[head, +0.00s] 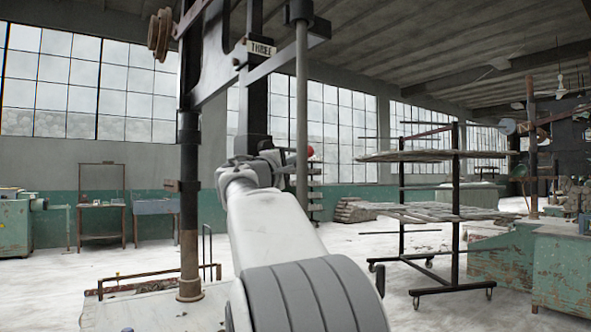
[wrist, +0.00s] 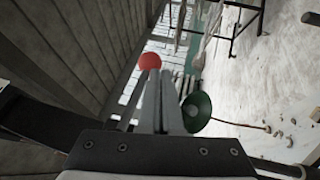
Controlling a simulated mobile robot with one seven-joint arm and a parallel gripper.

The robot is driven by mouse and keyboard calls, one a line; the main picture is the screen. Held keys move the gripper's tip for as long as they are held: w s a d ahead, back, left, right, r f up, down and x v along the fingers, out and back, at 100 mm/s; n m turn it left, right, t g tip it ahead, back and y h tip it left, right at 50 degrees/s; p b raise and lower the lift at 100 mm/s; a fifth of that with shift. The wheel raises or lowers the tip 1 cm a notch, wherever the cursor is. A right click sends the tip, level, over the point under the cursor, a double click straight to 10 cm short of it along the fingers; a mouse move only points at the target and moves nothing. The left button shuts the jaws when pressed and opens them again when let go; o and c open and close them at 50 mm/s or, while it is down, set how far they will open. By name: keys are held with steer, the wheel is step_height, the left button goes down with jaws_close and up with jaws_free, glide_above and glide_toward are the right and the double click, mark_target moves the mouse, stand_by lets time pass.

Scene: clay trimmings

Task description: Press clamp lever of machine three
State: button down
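Machine three is the dark metal frame in the head view with the sign "THREE" (head: 262,49) on it. A red ball knob (head: 310,152) shows just right of its upright rod, and I take it for the end of the clamp lever. The knob also shows in the wrist view (wrist: 150,61), at the tips of my fingers. My gripper (wrist: 160,73) has its two fingers together with nothing visible between them. I cannot tell whether they touch the knob. In the head view my arm hides most of my gripper and the lever's shaft.
A round green part (wrist: 197,113) sits right of my fingers in the wrist view. A small table (head: 102,222) is at the left. Pale floor lies open between them.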

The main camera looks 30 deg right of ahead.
steer(key=shift+d+r, duration=0.1)
steer(key=shift+d, duration=0.05)
stand_by(0.3)
steer(key=s+a+f+b, duration=0.5)
steer(key=a+f, duration=0.2)
steer(key=a, duration=0.1)
steer(key=shift+s+f, duration=0.2)
steer(key=shift+f, duration=0.2)
stand_by(0.6)
